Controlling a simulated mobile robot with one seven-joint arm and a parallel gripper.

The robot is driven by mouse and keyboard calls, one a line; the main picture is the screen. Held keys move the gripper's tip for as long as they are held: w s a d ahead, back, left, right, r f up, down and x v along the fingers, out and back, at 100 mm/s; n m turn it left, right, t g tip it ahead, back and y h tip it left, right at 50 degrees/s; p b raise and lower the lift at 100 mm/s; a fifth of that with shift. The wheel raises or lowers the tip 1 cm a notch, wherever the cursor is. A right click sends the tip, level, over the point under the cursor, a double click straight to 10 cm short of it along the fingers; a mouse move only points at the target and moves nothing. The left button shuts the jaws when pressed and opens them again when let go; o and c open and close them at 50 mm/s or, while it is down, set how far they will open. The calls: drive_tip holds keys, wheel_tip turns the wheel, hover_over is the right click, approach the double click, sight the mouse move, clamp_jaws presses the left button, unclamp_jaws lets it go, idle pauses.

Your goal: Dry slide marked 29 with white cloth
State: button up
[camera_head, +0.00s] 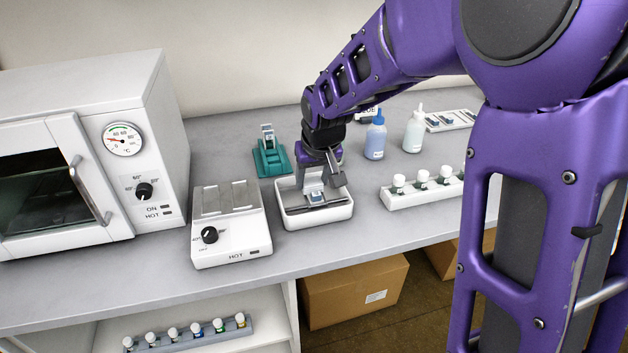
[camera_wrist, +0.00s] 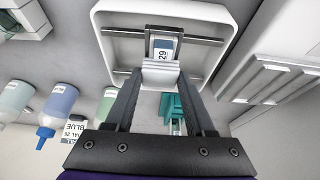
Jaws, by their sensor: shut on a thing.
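The slide marked 29 (camera_wrist: 163,50) lies in the white tray (camera_wrist: 222,15), across its dark rods. In the head view the same slide (camera_head: 316,197) shows as a small dark-blue and white piece inside the tray (camera_head: 318,221). My gripper (camera_wrist: 161,80) is shut on a small white folded piece, which looks like the white cloth (camera_wrist: 160,74). The cloth is right at the near end of the slide and covers part of it. I cannot tell whether they touch. In the head view my gripper (camera_head: 317,180) points down into the tray.
A teal slide stand (camera_head: 270,160) is behind the tray, and a hot plate (camera_head: 230,245) is at its left. An oven (camera_head: 85,150) stands farther left. A blue bottle (camera_head: 375,140), a white bottle (camera_head: 413,132) and a rack of vials (camera_head: 422,190) are at the right.

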drive_tip(key=shift+s, duration=0.15)
drive_tip(key=shift+s+d, duration=0.2)
drive_tip(key=shift+s, duration=0.3)
drive_tip(key=shift+s+d, duration=0.15)
drive_tip(key=shift+s, duration=0.3)
drive_tip(key=shift+w+a, duration=0.2)
drive_tip(key=shift+w, duration=0.35)
drive_tip(key=shift+w+a, duration=0.15)
drive_tip(key=shift+w, duration=0.4)
wheel_tip(320, 180, up, 6)
drive_tip(key=p, duration=0.4)
drive_tip(key=shift+f, duration=0.2)
